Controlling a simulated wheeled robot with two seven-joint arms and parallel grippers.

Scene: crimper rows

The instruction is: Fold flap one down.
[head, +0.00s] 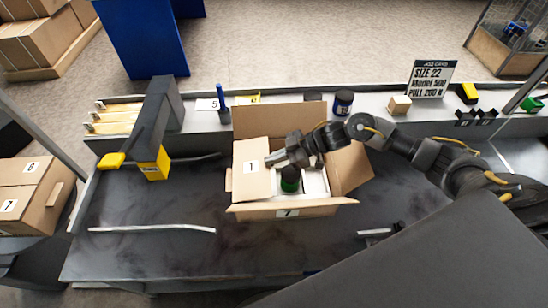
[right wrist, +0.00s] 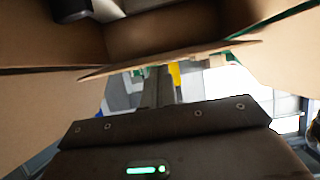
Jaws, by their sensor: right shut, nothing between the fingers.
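An open brown carton (head: 292,212) stands on the dark bench in the head view. Its left flap, flap one (head: 251,180), bears a "1" and leans inward over the left part of the opening. My right gripper (head: 272,159) is shut and empty, with its tips at the flap's inner edge; I cannot tell if they touch. A dark green-topped item (head: 290,181) and white inner parts show inside the carton. In the right wrist view, brown cardboard panels (right wrist: 45,110) lie close around the gripper. My left gripper is not in view.
The carton's back flap (head: 280,118) stands up and its right flap (head: 351,170) spreads outward. A dark and yellow device (head: 155,160) stands to the left. A rear ledge holds a sign (head: 430,78) and a dark jar (head: 343,102). The bench's front left is mostly clear.

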